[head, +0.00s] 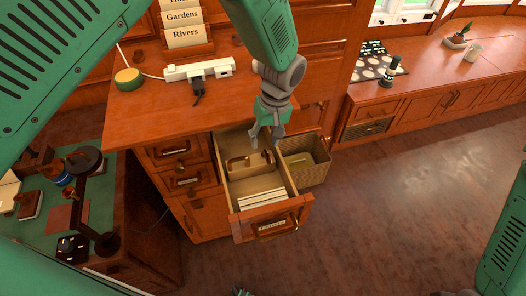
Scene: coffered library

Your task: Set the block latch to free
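A pulled-out card drawer (290,190) stands open at the front of the wooden cabinet. Inside it, a pale wooden block (250,174) stands behind a stack of white cards (263,198). My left gripper (266,138) points down over the back of the drawer, fingers apart and empty. It is close to the block, and I cannot tell whether it touches.
A power strip (199,70), a yellow-green round object (128,79) and labelled cards (184,28) are on the cabinet top. A green-topped desk (70,190) is at left. The floor at right is clear.

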